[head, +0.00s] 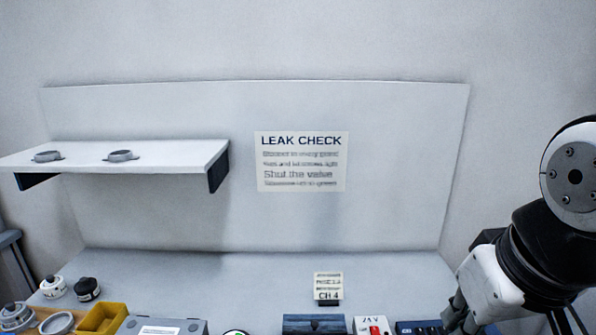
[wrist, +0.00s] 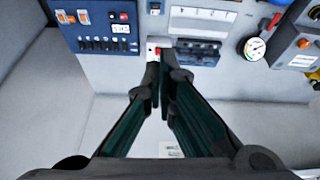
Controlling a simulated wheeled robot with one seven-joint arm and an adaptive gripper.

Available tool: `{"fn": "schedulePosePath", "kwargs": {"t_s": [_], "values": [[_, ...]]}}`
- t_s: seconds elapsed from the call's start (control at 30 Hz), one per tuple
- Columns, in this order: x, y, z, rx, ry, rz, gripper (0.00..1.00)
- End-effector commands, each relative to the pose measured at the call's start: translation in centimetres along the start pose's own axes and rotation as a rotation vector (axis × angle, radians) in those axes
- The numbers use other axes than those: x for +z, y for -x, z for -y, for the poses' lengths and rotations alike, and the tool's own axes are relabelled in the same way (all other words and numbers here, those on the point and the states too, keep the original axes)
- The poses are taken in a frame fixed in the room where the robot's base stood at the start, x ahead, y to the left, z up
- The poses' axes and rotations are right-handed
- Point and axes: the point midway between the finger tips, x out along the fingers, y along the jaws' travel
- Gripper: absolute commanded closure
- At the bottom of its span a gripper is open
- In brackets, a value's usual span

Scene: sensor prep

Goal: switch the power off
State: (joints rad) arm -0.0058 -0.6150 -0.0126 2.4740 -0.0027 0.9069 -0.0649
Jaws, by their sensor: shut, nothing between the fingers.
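A small white box labelled 24V (head: 365,321) with a red switch (head: 376,330) stands at the bottom edge of the head view, partly cut off. In the wrist view the red switch (wrist: 158,50) shows just beyond my fingertips, and they hide part of its box. My gripper (wrist: 159,75) is shut and empty, with its tips close to the switch. I cannot tell whether they touch it. The switch's position is too small to read.
A dark blue panel (wrist: 100,45) with orange switches stands left of my fingers in the wrist view. A blue-grey unit (wrist: 198,52) is close on the right, then a gauge (wrist: 255,47) with a red handle. A CH 4 card (head: 328,287) stands behind the boxes.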

Motion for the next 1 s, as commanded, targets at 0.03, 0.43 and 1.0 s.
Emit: {"fn": "schedulePosePath", "kwargs": {"t_s": [0.03,0.43,1.0], "values": [[0.8,0.5,0.0,0.005,-0.015,-0.017,1.00],[2.9,1.1,0.0,0.016,-0.056,-0.043,1.00],[-2.2,-0.6,0.2,-0.039,-0.365,0.054,1.00]]}}
